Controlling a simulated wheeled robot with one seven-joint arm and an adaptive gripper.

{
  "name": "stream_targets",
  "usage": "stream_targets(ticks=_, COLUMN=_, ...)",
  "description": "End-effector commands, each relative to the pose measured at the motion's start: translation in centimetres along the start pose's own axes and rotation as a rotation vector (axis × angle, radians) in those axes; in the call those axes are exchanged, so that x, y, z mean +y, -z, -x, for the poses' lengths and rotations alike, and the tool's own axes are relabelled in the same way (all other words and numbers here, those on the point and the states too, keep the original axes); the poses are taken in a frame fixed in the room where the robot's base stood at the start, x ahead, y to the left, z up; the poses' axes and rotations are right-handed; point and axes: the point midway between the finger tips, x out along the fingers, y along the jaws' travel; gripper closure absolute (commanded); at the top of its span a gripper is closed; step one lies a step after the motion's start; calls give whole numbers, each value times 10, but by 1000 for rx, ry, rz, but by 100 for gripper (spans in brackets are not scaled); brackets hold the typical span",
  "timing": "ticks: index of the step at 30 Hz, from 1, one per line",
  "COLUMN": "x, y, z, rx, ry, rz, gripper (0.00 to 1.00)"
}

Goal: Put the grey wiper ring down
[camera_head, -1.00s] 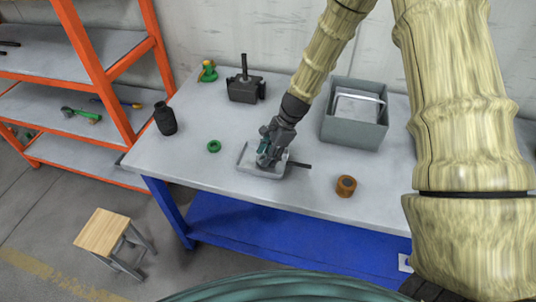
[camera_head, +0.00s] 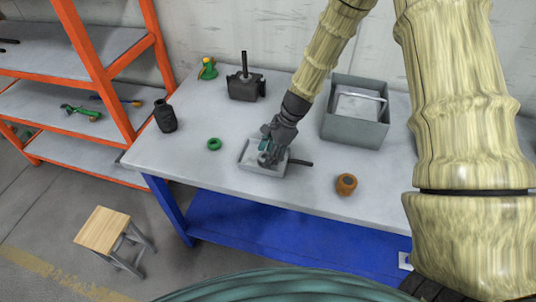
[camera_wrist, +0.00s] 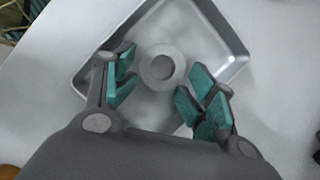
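The grey wiper ring (camera_wrist: 163,67) shows from above in the wrist view, over the floor of the shallow metal tray (camera_wrist: 238,50). It looks as if it lies flat in the tray. My gripper (camera_wrist: 160,85) is open, with its teal finger pads on the left and right of the ring. Narrow gaps show between pads and ring. In the head view my gripper (camera_head: 268,150) is low over the tray (camera_head: 258,169) on the workbench, and it hides the ring there.
A dark rod (camera_head: 301,163) sticks out at the tray's right. A green ring (camera_head: 214,144) lies to the left and a brown cylinder (camera_head: 346,185) to the right. A grey bin (camera_head: 352,131) and a dark block with a post (camera_head: 243,87) stand behind. Bench between them is clear.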

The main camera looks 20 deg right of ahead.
Motion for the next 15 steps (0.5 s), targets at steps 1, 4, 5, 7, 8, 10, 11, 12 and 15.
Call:
stream_targets(ticks=1, x=-1, y=0, z=5, rx=0, ry=3, rz=2, gripper=47)
stream_targets(ticks=4, x=-2, y=-2, z=17, rx=-1, ry=3, rz=5, gripper=47)
stream_targets(ticks=5, x=-2, y=-2, z=21, rx=-1, ry=4, rz=5, gripper=47)
stream_targets(ticks=7, x=-2, y=-3, z=30, rx=-2, ry=4, rz=4, gripper=47)
stream_targets(ticks=8, x=-2, y=-3, z=34, rx=-2, ry=4, rz=4, gripper=47)
stream_targets(ticks=10, x=-2, y=-3, z=44, rx=-2, ry=5, rz=4, gripper=47)
stream_targets(ticks=11, x=-2, y=-3, z=48, rx=-3, ry=4, rz=4, gripper=47)
stream_targets(ticks=12, x=-2, y=-3, z=53, rx=-3, ry=5, rz=4, gripper=47)
stream_targets(ticks=15, x=-3, y=-3, z=67, rx=-2, ry=5, rz=5, gripper=47)
